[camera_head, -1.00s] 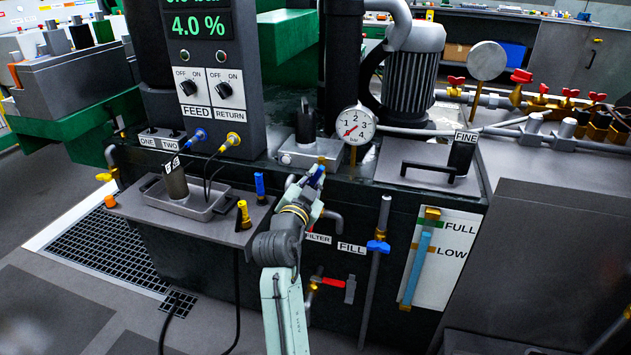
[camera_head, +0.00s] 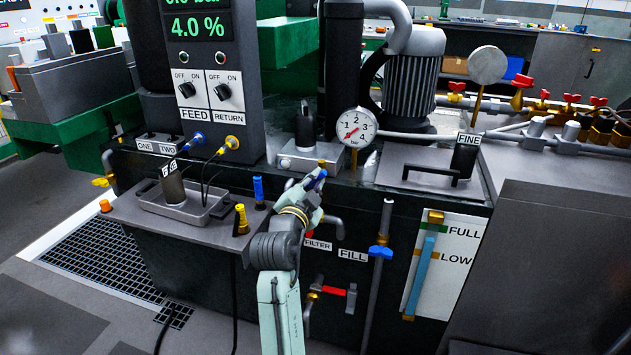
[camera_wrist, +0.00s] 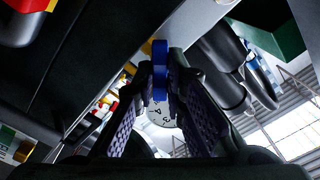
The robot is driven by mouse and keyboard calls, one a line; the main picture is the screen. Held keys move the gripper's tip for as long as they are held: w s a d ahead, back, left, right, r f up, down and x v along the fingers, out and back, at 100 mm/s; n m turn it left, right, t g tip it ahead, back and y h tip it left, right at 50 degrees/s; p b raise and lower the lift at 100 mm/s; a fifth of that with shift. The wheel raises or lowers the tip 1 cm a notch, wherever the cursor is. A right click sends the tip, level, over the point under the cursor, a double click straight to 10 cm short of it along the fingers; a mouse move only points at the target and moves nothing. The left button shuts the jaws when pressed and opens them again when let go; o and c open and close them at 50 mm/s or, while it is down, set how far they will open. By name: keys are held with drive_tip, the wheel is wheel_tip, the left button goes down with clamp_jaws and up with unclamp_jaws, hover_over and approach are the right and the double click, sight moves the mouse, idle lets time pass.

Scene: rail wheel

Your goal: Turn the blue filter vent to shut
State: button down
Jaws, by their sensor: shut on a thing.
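A pressure gauge (camera_head: 356,128) stands close to the right of my gripper. A shelf with a tray (camera_head: 185,205) and blue and yellow fittings is to the left.

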drive_tip(key=shift+f, duration=0.1)
drive_tip(key=m+b, duration=0.4)
drive_tip(key=shift+m, duration=0.3)
drive_tip(key=shift+b, duration=0.4)
drive_tip(key=m+b, duration=0.4)
drive_tip(key=c, duration=1.5)
unclamp_jaws()
